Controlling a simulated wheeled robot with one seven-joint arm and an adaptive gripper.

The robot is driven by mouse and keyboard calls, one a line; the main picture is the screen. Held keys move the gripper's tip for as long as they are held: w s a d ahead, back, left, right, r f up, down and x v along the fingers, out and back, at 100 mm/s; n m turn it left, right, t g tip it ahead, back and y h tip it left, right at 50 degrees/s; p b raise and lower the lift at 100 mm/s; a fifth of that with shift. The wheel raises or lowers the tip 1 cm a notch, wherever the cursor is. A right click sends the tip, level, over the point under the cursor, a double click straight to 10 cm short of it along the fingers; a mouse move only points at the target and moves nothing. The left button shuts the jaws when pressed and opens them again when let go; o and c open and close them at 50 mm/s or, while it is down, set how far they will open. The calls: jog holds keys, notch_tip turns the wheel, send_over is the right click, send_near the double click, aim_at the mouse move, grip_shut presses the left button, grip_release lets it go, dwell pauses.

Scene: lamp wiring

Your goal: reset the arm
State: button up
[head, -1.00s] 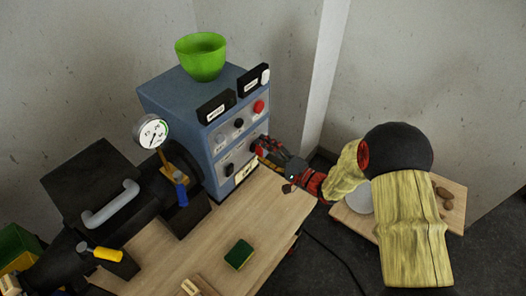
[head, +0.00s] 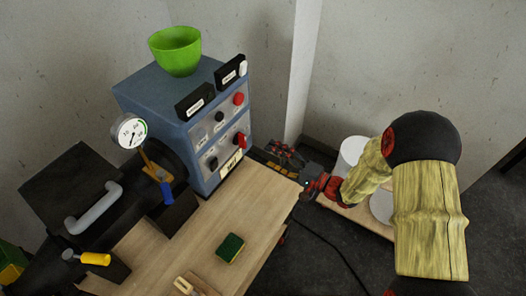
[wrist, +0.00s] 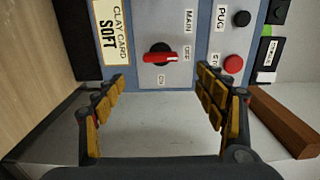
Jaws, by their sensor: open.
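My gripper (head: 275,160) is open and empty, to the right of the blue control box (head: 150,92) and apart from it in the head view. In the wrist view my gripper (wrist: 162,82) has its fingers spread before the box's front panel. The red-handled MAIN switch (wrist: 160,57) shows between and beyond the fingertips, untouched. Its handle lies toward the OFF mark. The same switch (head: 240,139) is in plain sight in the head view. A card reading CLAY CARD SOFT (wrist: 112,32) is beside it.
A green bowl (head: 176,52) stands on the box. A sponge (head: 230,248) lies on the wooden bench (head: 205,225). A pressure gauge (head: 130,131) is at left. A white cylinder (head: 352,153) stands behind my arm. A cable (head: 338,250) runs over the floor.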

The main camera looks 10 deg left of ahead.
jog(key=shift+s+d, duration=0.15)
jog(key=shift+d, duration=0.2)
dwell(0.4)
